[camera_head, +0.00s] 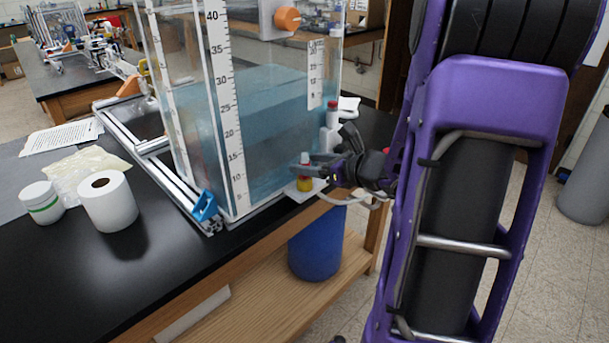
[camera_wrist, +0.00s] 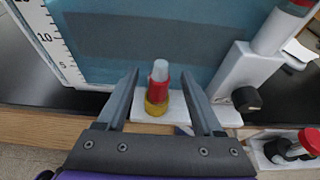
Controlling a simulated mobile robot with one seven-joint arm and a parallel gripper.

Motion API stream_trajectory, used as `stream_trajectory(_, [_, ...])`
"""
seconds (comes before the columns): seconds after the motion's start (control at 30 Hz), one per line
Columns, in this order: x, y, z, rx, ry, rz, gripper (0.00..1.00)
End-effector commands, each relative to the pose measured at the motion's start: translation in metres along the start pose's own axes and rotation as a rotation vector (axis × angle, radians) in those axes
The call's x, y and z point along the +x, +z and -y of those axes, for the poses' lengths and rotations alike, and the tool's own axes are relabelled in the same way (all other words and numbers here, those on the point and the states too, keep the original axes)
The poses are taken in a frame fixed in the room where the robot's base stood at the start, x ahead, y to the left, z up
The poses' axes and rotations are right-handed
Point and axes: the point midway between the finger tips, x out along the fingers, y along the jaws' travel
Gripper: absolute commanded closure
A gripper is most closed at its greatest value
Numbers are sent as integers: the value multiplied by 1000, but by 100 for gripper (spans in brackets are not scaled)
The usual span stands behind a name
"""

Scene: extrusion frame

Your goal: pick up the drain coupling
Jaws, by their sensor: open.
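The drain coupling looks to be the small upright piece (camera_wrist: 157,88) between my fingers in the wrist view, with a yellow base, a red middle and a pale grey top. It stands on a white ledge beside the water tank (camera_wrist: 135,35). In the head view the coupling (camera_head: 304,184) shows its yellow base below my gripper, and the fingers partly hide it. My gripper (camera_wrist: 164,82) is open, with one finger on each side of the coupling and a gap on both sides. In the head view my gripper (camera_head: 308,168) is at the tank's right front corner.
A white valve fitting with a black knob (camera_wrist: 246,99) stands close right of my gripper. A blue barrel (camera_head: 316,245) stands below the bench edge. A paper roll (camera_head: 108,201) and white jar (camera_head: 41,202) are on the black bench.

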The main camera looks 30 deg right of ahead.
Motion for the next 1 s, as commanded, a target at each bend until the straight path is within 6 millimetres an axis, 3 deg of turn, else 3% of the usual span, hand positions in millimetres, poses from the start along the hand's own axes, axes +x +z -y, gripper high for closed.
stream_trajectory(0.13, [16,0,-1,0,2,0,32])
stream_trajectory(0.4, [18,1,0,0,0,0,34])
stream_trajectory(0.77, [17,1,0,0,0,1,99])
stream_trajectory(1.0, [17,1,0,-1,0,1,100])
